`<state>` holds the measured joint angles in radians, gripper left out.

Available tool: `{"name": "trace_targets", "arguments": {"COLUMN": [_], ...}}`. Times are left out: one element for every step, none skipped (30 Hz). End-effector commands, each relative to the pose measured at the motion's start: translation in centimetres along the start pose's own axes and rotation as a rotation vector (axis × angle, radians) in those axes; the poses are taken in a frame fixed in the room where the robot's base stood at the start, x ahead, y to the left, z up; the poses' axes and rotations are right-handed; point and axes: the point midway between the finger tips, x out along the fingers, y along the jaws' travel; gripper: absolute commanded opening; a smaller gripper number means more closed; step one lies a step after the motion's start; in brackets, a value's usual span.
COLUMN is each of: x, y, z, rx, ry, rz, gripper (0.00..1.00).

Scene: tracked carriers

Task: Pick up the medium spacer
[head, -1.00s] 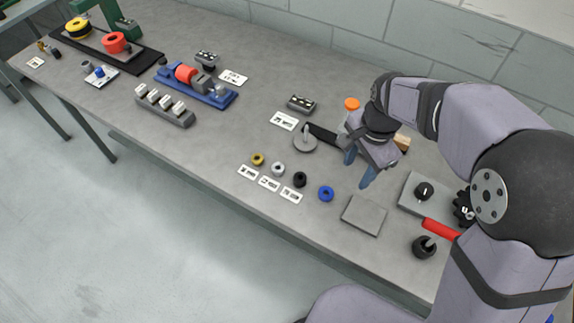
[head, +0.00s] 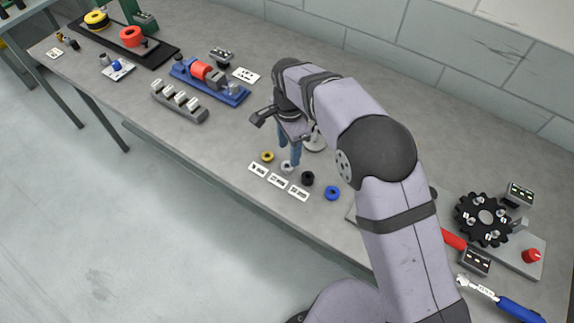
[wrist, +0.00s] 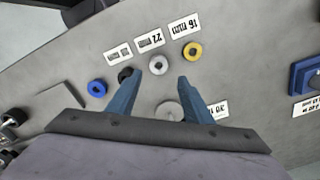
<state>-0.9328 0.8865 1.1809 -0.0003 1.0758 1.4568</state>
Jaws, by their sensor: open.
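The silver-grey ring spacer (head: 286,167), taken as the medium one, lies flat on the bench by the middle label; in the wrist view (wrist: 159,65) that label reads 22. My gripper (head: 289,162) is open and empty, with its blue fingers pointing down near this spacer. In the wrist view the spacer shows just beyond the gap between the fingertips (wrist: 160,77). The yellow spacer (head: 267,156) and black spacer (head: 307,178) lie on either side. In the wrist view the left finger partly covers the black spacer (wrist: 125,74). Fingertip height is unclear.
A blue ring (head: 332,193) lies right of the black spacer. A round grey base (wrist: 168,112) sits between my fingers in the wrist view. White labels (head: 278,181) line the bench front. A blue fixture (head: 222,93) and a grey block (head: 180,104) stand to the left.

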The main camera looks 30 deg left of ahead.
Motion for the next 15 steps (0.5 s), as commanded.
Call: {"name": "trace_targets", "arguments": {"x": [0.3,0.5,0.7,0.8,0.8,0.8,0.9,0.9,1.1,1.2,1.4,1.8,2.1,2.5,2.9], "y": [0.1,0.1,0.1,0.1,0.0,0.0,0.0,0.1,0.1,0.1,0.2,0.3,0.4,0.4,0.4], "z": [0.0,0.0,0.0,0.0,0.0,0.0,0.1,0.1,0.1,0.2,0.3,0.4,0.5,0.6,0.7], "rx": [0.0,0.0,0.0,0.0,0.0,0.0,0.0,0.0,-0.001,-0.001,-0.001,-0.001,-0.001,-0.002,-0.002], "ry": [0.0,0.0,0.0,0.0,0.0,0.0,0.0,0.0,0.0,0.0,0.0,-0.001,-0.001,-0.001,-0.001], "rz": [0.002,0.001,0.001,0.0,0.0,-0.001,-0.001,0.0,0.0,0.001,0.002,0.003,0.003,0.004,0.003], "gripper": [0.46,0.46,0.46,0.46,0.46,0.46,0.46,0.46,0.46,0.46,0.46,0.46,0.46,0.46,0.46]}}
